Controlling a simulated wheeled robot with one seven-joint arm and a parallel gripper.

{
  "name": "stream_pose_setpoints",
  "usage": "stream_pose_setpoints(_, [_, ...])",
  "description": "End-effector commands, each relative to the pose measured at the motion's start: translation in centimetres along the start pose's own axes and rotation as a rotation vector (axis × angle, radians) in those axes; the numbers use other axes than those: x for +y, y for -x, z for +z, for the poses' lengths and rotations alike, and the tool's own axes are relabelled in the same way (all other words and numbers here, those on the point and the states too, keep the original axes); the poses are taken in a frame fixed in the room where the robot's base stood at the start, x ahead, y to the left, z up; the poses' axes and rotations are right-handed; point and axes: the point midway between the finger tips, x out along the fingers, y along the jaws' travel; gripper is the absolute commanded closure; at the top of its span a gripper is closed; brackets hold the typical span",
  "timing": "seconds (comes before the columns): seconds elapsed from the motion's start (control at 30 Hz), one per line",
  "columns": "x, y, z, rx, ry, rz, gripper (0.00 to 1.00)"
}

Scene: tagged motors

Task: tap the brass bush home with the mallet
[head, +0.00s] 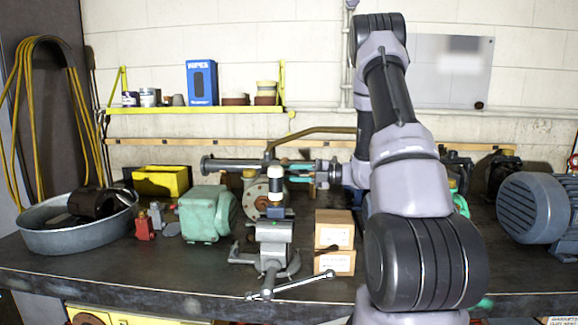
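My arm comes down from the upper right and my gripper (312,174) points left at mid-picture. It appears shut on the handle of the mallet, whose pale head with dark ends (274,185) stands upright just left of it. The head is right above a small dark blue block (275,212) at the grey vise (272,250). I cannot tell whether the head touches what is below it. I cannot make out the brass bush; the mallet head may hide it.
Two cardboard boxes (334,262) are stacked right of the vise. A green motor (205,213) and a metal basin (75,237) stand to the left. A blue-grey motor (533,208) is at the right. The bench front (190,280) is mostly clear left of the vise handle.

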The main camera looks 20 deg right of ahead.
Motion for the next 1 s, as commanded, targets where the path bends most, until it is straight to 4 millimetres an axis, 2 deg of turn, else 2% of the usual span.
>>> stream_pose_setpoints(0.1, [-1.1,0.0,0.0,0.000,0.001,0.002,1.00])
stream_pose_setpoints(0.33, [-0.8,0.0,0.0,0.001,0.003,0.001,1.00])
stream_pose_setpoints(0.63, [2.7,0.0,0.0,0.000,0.003,0.002,1.00])
stream_pose_setpoints(0.87, [2.4,0.0,0.0,-0.001,0.000,0.002,1.00])
stream_pose_setpoints(1.0, [0.5,0.0,0.1,-0.001,-0.004,0.002,1.00])
